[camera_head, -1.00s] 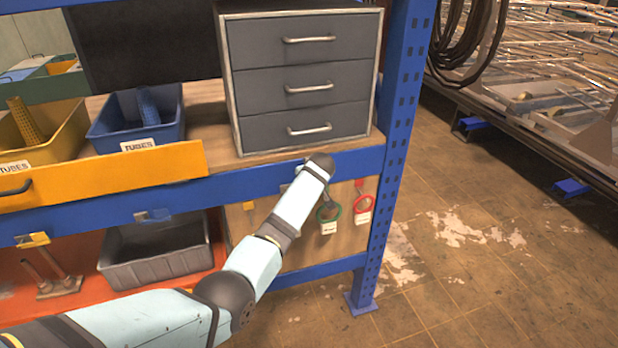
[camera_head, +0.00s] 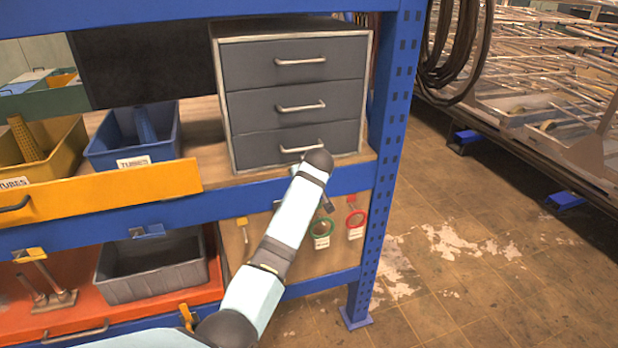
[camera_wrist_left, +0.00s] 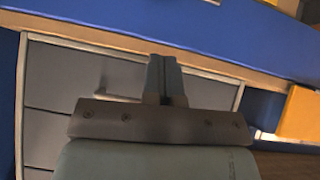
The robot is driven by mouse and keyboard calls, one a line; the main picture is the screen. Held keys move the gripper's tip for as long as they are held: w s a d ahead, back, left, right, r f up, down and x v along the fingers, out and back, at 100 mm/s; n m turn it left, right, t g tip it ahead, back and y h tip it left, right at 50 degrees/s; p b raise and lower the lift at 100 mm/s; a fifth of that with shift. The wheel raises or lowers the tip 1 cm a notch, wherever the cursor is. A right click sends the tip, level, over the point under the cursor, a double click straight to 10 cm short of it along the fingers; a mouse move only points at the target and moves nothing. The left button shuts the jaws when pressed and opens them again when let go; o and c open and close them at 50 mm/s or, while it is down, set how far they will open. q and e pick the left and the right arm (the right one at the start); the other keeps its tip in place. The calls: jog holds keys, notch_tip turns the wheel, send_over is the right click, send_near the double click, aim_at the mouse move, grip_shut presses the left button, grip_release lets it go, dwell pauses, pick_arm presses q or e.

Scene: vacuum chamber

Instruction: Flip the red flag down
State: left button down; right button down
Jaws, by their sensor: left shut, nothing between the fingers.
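Under the blue shelf beam, a small red piece (camera_head: 351,199) sits on the wooden panel, above a hanging red ring (camera_head: 355,222) with a white tag. I cannot tell whether this red piece is the red flag or how it is turned. My left arm reaches up across the beam in front of the drawers, left of the red pieces. Its gripper is not clear in the head view. In the left wrist view my left gripper (camera_wrist_left: 166,62) is shut and empty, its tips seen against the drawer cabinet near the beam. My right gripper is not in view.
The grey drawer cabinet (camera_head: 292,92) stands on the shelf, also in the left wrist view (camera_wrist_left: 215,95). A blue upright (camera_head: 390,150) closes the right side. Open floor lies beyond it.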

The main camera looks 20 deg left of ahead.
pick_arm(q)
jog(key=v, duration=0.2)
jog(key=shift+s+d+r, duration=0.1)
jog(key=shift+d+r, duration=0.1)
jog(key=shift+d, duration=0.05)
jog(key=s+a+f+m+t+h, duration=0.25)
jog(key=s+f+m, duration=0.25)
jog(key=s+f, duration=1.5)
jog(key=s+d+f+m+h, duration=0.2)
jog(key=s, duration=1.1)
jog(key=s+d+f+m+h+p, duration=0.1)
jog(key=s+d+f+m+h, duration=0.1)
jog(key=s, duration=1.2)
jog(key=shift+s+m+t+h, duration=0.35)
jog(key=shift+m+h, duration=0.2)
jog(key=shift+m, duration=0.05)
